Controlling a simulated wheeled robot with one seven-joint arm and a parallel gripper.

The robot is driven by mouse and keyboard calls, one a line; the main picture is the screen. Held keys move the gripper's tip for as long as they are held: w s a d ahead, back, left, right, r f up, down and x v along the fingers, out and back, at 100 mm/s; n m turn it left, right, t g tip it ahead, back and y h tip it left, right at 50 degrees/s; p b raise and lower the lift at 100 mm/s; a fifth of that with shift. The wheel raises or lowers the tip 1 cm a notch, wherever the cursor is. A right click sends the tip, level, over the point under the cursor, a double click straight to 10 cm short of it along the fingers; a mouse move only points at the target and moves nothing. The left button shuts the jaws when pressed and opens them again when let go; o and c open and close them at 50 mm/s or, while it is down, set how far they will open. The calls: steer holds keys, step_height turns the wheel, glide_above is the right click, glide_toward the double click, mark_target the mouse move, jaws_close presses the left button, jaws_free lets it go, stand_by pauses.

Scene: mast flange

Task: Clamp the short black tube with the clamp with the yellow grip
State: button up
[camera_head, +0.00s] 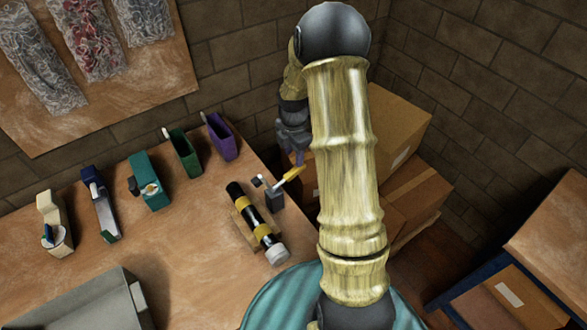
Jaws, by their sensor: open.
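The short black tube (249,210) has yellow bands and a pale cap at its near end. It lies at a slant on a wooden cradle (241,226) near the right edge of the workbench. The clamp (274,199) stands right beside the tube on its right; its yellow grip (290,174) points up and to the right. I cannot tell whether the clamp touches the tube. My gripper (297,157) is open, just above and beyond the yellow grip. It is small and partly hidden by my arm.
Several holders stand along the workbench (185,262): cream (53,222), dark blue (100,205), teal (150,182), green (184,153) and purple (220,137). A grey tray (85,305) sits front left. Cardboard boxes (400,125) are stacked behind my arm, right of the bench.

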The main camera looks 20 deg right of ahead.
mark_target(293, 170)
step_height(293, 170, down, 8)
steer(key=shift+f+p, duration=0.25)
steer(key=shift+p, duration=0.55)
jaws_close()
